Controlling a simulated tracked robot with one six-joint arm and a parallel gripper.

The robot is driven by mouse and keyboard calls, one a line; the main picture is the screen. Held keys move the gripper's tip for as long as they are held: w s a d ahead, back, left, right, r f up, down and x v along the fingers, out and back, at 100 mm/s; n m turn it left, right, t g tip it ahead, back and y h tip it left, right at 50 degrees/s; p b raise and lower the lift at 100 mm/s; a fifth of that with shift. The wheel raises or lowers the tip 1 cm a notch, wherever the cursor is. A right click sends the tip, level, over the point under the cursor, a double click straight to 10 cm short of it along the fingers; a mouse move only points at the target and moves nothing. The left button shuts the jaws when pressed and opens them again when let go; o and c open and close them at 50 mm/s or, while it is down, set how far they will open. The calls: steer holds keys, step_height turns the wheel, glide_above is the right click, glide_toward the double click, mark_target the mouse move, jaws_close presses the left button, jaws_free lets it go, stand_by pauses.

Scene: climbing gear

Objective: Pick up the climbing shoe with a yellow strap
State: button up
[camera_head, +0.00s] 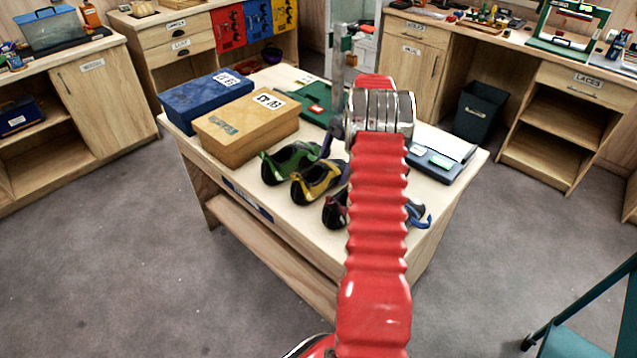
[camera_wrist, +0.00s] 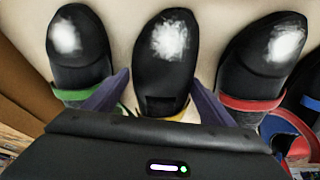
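The yellow-strapped climbing shoe (camera_head: 317,181) stands on the wooden table between a green one (camera_head: 288,162) and a red one (camera_head: 334,212). In the wrist view its black toe (camera_wrist: 166,50) is in the middle, with a sliver of yellow low down. My gripper (camera_wrist: 161,78) is open, with one purple finger on each side of this shoe. The gripper's dark body hides the shoe's rear. I cannot tell whether the fingers touch it. In the head view my red arm hides most of the gripper.
Green-strapped (camera_wrist: 78,45) and red-strapped (camera_wrist: 265,50) shoes flank the fingers closely. A blue-strapped shoe (camera_head: 418,215) is partly behind my arm. A blue box (camera_head: 205,95) and a tan box (camera_head: 247,123) sit at the table's left. A grey-blue folder (camera_head: 440,152) lies at its right.

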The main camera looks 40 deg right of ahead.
mark_target(342, 163)
steer(key=c, duration=1)
steer(key=shift+r, duration=0.55)
steer(key=shift+s+d, duration=0.15)
steer(key=shift+d, duration=0.75)
steer(key=shift+s+d, duration=0.1)
steer(key=shift+d, duration=0.8)
steer(key=shift+d+r, duration=0.3)
step_height(342, 163, up, 13)
steer(key=shift+r, duration=0.2)
steer(key=shift+a, duration=0.15)
